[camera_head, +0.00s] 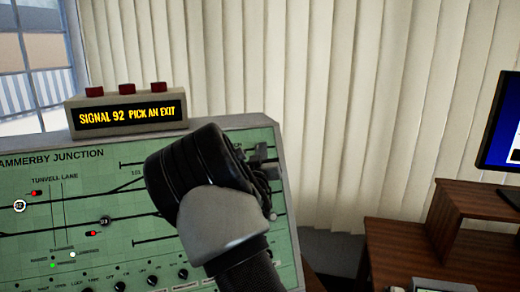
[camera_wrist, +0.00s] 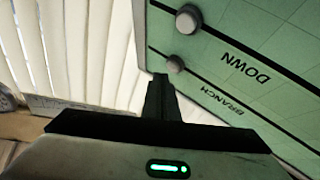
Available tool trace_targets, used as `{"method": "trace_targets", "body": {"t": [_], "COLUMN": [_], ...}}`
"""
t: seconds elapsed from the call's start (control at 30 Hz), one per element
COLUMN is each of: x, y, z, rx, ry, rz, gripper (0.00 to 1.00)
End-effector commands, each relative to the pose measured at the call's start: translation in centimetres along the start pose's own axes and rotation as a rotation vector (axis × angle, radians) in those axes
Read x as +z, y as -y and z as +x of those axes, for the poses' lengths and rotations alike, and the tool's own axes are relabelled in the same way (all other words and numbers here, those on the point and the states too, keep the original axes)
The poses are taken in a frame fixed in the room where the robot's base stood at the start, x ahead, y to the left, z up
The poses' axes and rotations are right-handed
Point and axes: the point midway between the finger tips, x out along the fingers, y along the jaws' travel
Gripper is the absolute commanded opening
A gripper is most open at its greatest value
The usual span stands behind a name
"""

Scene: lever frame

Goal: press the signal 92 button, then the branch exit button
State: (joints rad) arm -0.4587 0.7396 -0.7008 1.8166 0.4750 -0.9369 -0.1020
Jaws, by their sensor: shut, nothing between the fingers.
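The signal panel (camera_head: 60,190) is green and tilted, and the display above it (camera_head: 128,115) reads "SIGNAL 92 PICK AN EXIT". In the wrist view, the branch exit button (camera_wrist: 175,65) is a round grey knob on the line labelled "BRANCH". Another grey knob (camera_wrist: 187,20) sits on the line labelled "DOWN". My gripper (camera_wrist: 160,80) is shut and empty, with its tip close beside the branch button; I cannot tell whether they touch. In the head view my wrist covers the panel's right part. Round numbered buttons (camera_head: 19,205) show at left; which one is signal 92 is too small to read.
Three red lamps (camera_head: 124,88) top the display box. A row of black knobs (camera_head: 120,286) lines the panel's lower part. A wooden desk (camera_head: 425,245) with a monitor (camera_head: 500,130) stands at right. Vertical blinds (camera_head: 300,70) hang behind.

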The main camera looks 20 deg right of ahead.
Motion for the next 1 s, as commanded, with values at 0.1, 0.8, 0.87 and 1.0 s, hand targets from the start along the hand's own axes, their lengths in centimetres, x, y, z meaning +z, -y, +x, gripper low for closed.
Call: {"method": "trace_targets", "body": {"t": [0.1, 0.8, 0.87, 1.0], "x": [0.0, 0.49, 0.52, 0.42], "y": [0.01, 0.38, 0.43, 0.42], "z": [0.0, 0.42, 0.52, 0.6], "rx": [0.0, 0.0, 0.0, 0.0], "ry": [0.0, -0.002, -0.001, 0.0], "rz": [0.0, 0.002, 0.002, 0.001], "gripper": [0.0, 0.0, 0.0, 0.0]}}
